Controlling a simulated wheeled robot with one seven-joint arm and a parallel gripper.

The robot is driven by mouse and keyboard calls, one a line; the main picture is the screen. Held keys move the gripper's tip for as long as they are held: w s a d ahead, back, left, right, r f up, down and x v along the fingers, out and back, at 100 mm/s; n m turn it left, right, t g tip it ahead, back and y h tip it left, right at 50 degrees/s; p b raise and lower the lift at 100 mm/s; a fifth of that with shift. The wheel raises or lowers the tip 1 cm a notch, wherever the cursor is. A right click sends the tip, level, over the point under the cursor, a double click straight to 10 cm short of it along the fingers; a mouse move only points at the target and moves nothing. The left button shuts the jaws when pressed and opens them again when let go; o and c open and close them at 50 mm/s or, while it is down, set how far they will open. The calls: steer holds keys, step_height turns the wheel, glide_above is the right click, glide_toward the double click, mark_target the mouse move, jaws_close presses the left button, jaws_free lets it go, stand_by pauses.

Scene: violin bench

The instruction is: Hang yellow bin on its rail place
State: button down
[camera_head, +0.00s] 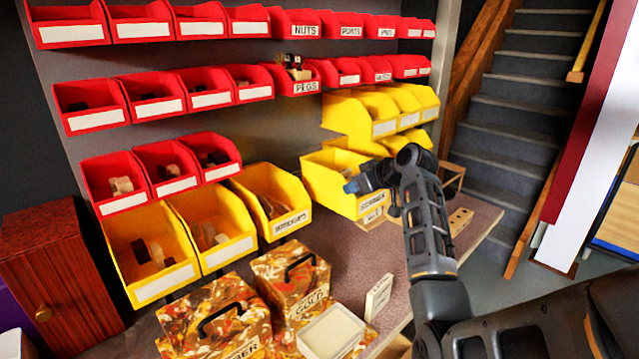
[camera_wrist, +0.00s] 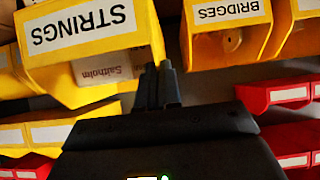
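The yellow bin labelled STRINGS (camera_head: 325,186) is at the right end of the lower yellow row in the head view, over the bench. Its label faces the front, and the bin also fills the upper left of the wrist view (camera_wrist: 95,55), which is upside down. A pale packet (camera_wrist: 108,70) shows inside it. My gripper (camera_head: 362,184) is at its front rim. In the wrist view the fingers (camera_wrist: 161,78) are close together at the corner of its side wall, seemingly pinching it. The wall between them is mostly hidden.
The yellow BRIDGES bin (camera_head: 268,203) stands close to the left. Yellow bins (camera_head: 378,112) hang behind and above, with red bins (camera_head: 297,80) in rows higher up. Patterned boxes (camera_head: 290,275) and a white card (camera_head: 378,297) stand on the bench (camera_head: 470,222) in front.

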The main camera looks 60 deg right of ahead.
steer(key=shift+s+a+p, duration=0.25)
steer(key=shift+s+p, duration=0.05)
steer(key=shift+s, duration=0.55)
steer(key=shift+s+a+p, duration=0.25)
steer(key=shift+s+p, duration=0.05)
steer(key=shift+s, duration=0.5)
steer(key=shift+w+d+b, duration=0.3)
steer(key=shift+w+b, duration=0.15)
steer(key=shift+w, duration=0.45)
steer(key=shift+w+d+b, duration=0.25)
steer(key=shift+w+b, duration=0.15)
steer(key=shift+w, duration=0.5)
steer(key=shift+w+d, duration=0.2)
steer(key=shift+w, duration=0.3)
